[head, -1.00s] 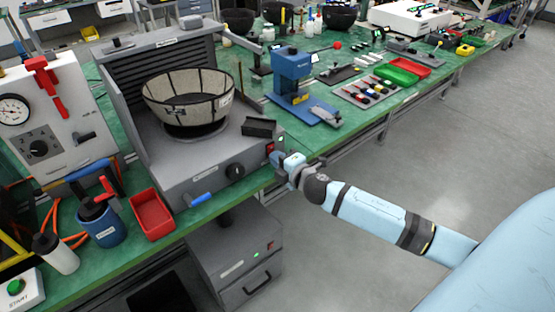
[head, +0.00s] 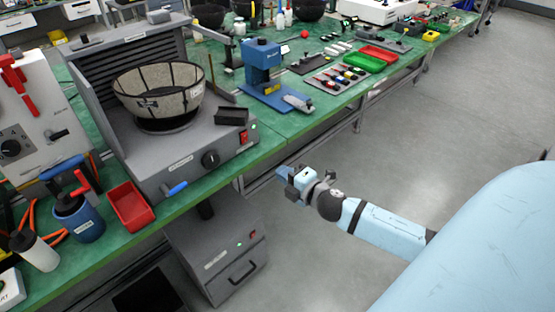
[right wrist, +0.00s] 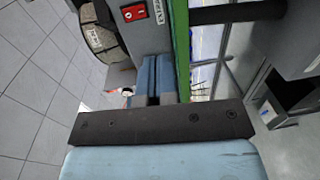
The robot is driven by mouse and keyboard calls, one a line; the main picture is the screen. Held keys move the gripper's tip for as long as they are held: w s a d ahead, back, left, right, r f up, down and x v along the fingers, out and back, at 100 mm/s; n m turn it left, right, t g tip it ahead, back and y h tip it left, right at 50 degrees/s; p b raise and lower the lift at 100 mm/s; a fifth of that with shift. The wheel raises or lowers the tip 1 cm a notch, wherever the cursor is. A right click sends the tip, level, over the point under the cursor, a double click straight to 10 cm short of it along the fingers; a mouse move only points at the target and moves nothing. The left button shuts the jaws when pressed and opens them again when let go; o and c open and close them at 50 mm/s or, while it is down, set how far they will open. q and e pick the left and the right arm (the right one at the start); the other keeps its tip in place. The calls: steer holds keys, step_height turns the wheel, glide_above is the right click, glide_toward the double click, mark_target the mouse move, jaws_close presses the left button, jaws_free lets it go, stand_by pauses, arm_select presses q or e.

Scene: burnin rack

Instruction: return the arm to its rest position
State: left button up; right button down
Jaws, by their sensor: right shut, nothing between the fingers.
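My right arm (head: 385,228) comes in from the right in the head view. Its right gripper (head: 284,173) is out over the floor, just in front of the green bench edge, apart from the grey machine. It is shut and empty. In the right wrist view the blue fingers (right wrist: 155,78) lie together, with the machine's red switch (right wrist: 134,12) beyond them. My left gripper is not in view.
The grey machine (head: 190,160) with a mesh bowl (head: 160,92) stands on the green bench (head: 285,122). A red bin (head: 130,206) and a blue press (head: 262,65) stand beside it. A grey cabinet (head: 225,255) is below. Open floor (head: 430,120) lies to the right.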

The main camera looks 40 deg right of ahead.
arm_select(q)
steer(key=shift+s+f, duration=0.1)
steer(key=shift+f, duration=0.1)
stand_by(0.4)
arm_select(e)
steer(key=s+a+f+m+g+y, duration=0.1)
steer(key=s+a+f+m+g, duration=0.2)
steer(key=s+a+f+m, duration=0.45)
steer(key=s+a+f+m+g+y, duration=0.1)
steer(key=s+a+f+m+g, duration=0.25)
steer(key=s+a+m, duration=0.8)
arm_select(q)
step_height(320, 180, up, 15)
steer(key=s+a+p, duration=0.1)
steer(key=p, duration=1.8)
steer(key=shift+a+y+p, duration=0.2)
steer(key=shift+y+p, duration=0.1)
steer(key=shift+p, duration=0.05)
arm_select(e)
step_height(320, 180, up, 14)
steer(key=n, duration=0.3)
steer(key=shift+w+d+r, duration=0.15)
steer(key=shift+w+r, duration=0.05)
steer(key=shift+w, duration=0.25)
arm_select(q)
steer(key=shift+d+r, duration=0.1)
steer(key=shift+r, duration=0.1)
arm_select(e)
steer(key=shift+t, duration=0.25)
